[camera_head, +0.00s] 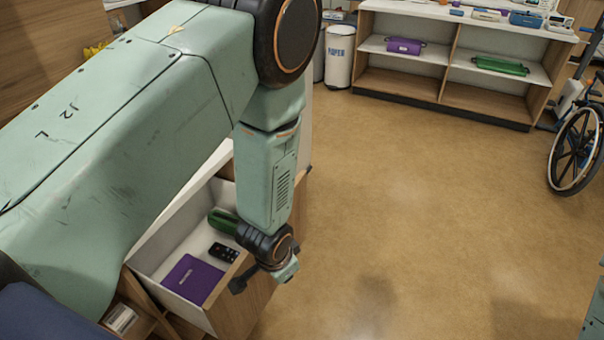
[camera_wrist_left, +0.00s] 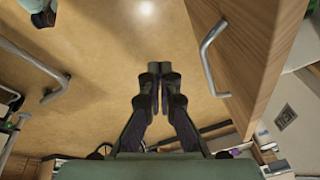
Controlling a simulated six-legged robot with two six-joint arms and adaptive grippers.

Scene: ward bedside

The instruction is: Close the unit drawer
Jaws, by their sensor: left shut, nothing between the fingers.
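The unit drawer (camera_head: 168,236) is pulled out, under my left arm in the head view. It holds a purple booklet or box (camera_head: 193,279), a black remote (camera_head: 224,252) and a green item (camera_head: 222,221). In the left wrist view, its wooden front (camera_wrist_left: 245,60) with a metal bar handle (camera_wrist_left: 207,58) is at the right. My left gripper (camera_wrist_left: 158,70) is shut and empty, its fingertips left of the handle and apart from it in the picture. In the head view the left wrist hangs by the drawer's front, and hides part of it; the fingers are hard to make out there. My right gripper is not in view.
Open brown floor (camera_head: 420,200) lies right of the drawer. A low shelf unit (camera_head: 445,80) with purple and green items stands at the back. A white bin (camera_head: 339,58) is beside it, and a wheelchair wheel (camera_head: 576,150) is at the right edge.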

